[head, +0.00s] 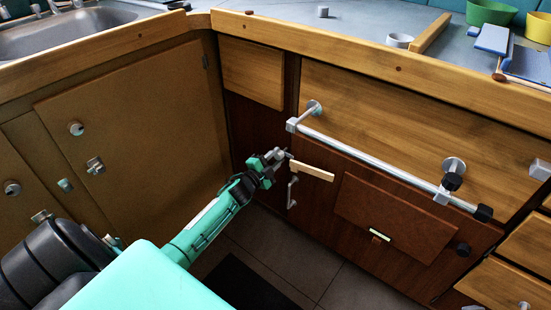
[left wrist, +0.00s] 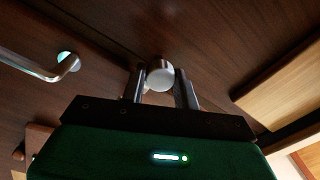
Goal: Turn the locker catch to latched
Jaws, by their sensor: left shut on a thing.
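The locker catch is a round silver knob (left wrist: 160,75) on the dark wood locker front. In the left wrist view it sits between both fingers of my left gripper (left wrist: 161,88), which is shut on it. In the head view my left gripper (head: 279,155) reaches the dark front from the left, and its fingers hide most of the knob. I cannot tell which way the catch is turned. A pale wooden strip (head: 312,171) lies just right of the fingertips. My right gripper is not in view.
A silver handle (head: 292,191) stands just below the gripper and shows left in the left wrist view (left wrist: 60,70). A long metal rail (head: 380,168) runs across the front to the right. Tan cabinet doors (head: 140,130) stand at left. Open floor (head: 275,260) lies below.

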